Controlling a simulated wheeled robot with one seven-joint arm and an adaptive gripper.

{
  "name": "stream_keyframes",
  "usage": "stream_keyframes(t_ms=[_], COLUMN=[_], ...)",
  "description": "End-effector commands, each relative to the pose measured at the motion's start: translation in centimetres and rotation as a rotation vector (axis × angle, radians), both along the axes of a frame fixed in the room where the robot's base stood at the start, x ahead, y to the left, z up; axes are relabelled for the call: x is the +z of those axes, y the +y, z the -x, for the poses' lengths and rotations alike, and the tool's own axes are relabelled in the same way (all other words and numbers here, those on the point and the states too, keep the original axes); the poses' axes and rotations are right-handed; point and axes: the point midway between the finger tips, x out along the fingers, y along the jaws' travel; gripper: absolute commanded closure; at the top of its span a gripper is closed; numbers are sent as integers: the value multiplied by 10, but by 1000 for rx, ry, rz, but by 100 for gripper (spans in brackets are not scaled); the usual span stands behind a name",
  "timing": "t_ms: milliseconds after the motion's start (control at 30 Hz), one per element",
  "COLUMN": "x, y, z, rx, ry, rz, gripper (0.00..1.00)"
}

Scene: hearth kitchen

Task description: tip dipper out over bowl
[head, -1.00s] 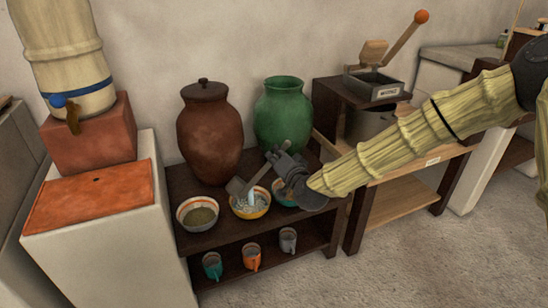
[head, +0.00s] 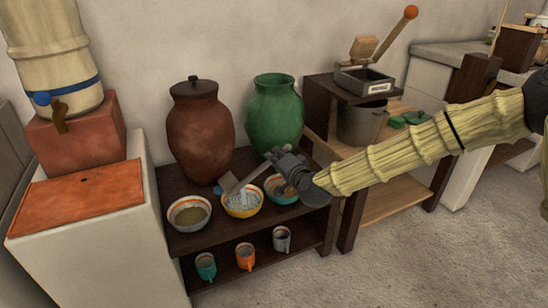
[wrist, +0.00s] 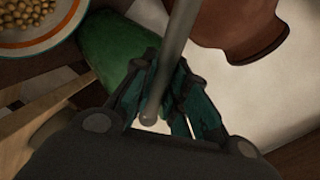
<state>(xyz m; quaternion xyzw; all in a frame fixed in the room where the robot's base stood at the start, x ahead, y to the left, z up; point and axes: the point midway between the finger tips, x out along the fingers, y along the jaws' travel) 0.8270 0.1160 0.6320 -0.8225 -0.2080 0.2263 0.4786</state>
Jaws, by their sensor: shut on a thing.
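My gripper (head: 283,163) is shut on the grey handle of the dipper (head: 255,172); the handle (wrist: 178,50) also crosses between the jaws in the wrist view. The dipper's grey head hangs tilted above the middle bowl (head: 242,212), which has an orange-yellow rim. A pale blue patch shows below the dipper and over the bowl's whitish contents; I cannot tell whether it is still flowing. The dipper's inside is hidden. The left bowl (head: 173,222) holds something olive-coloured. The right bowl (head: 276,200) is partly hidden by my gripper.
A brown lidded jar (head: 200,130) and a green jar (head: 274,115) stand close behind the bowls. Several mugs, including an orange one (head: 245,256), stand on the lower shelf. A bowl of beige round pieces (wrist: 40,42) shows in the wrist view. A grinder (head: 365,80) stands right.

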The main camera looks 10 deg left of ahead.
Motion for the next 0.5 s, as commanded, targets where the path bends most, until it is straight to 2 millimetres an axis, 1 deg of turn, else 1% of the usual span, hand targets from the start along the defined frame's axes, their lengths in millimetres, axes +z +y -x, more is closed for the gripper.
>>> stream_keyframes(t_ms=[500], x=[-17], y=[-9], z=[-8], rx=[0], ry=[88], rz=[-108], gripper=[100])
